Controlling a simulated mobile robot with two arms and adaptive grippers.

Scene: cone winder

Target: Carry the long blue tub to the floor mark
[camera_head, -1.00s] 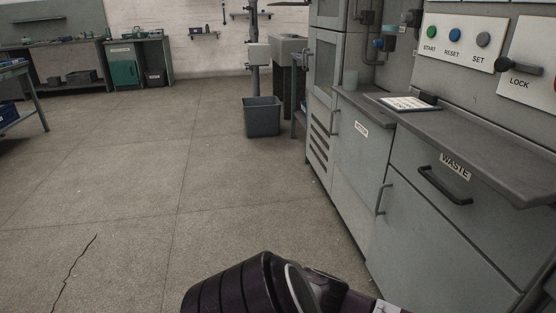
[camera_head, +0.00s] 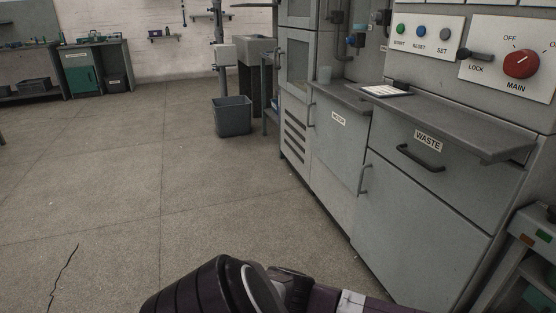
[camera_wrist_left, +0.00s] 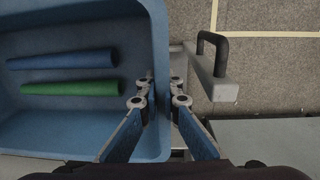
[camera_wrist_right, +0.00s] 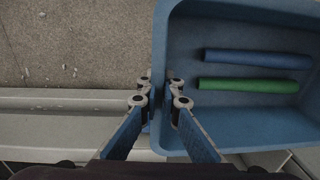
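The long blue tub (camera_wrist_left: 62,140) shows in the left wrist view, with a blue tube and a green tube lying inside. It also shows in the right wrist view (camera_wrist_right: 230,125). My left gripper (camera_wrist_left: 161,82) has one finger inside and one outside the tub's end wall, closed on it. My right gripper (camera_wrist_right: 160,82) grips the opposite end wall the same way. The tub and both grippers are out of the head view. A pale yellow line (camera_wrist_left: 272,34) on the floor shows in the left wrist view; I cannot tell whether it is the floor mark.
A grey cabinet with a WASTE drawer (camera_head: 430,165) stands at right, near a small cart (camera_head: 532,235). A grey bin (camera_head: 232,117) stands ahead. Open floor (camera_head: 110,190) lies at left. A grey part with a black handle (camera_wrist_left: 221,45) is beside the tub.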

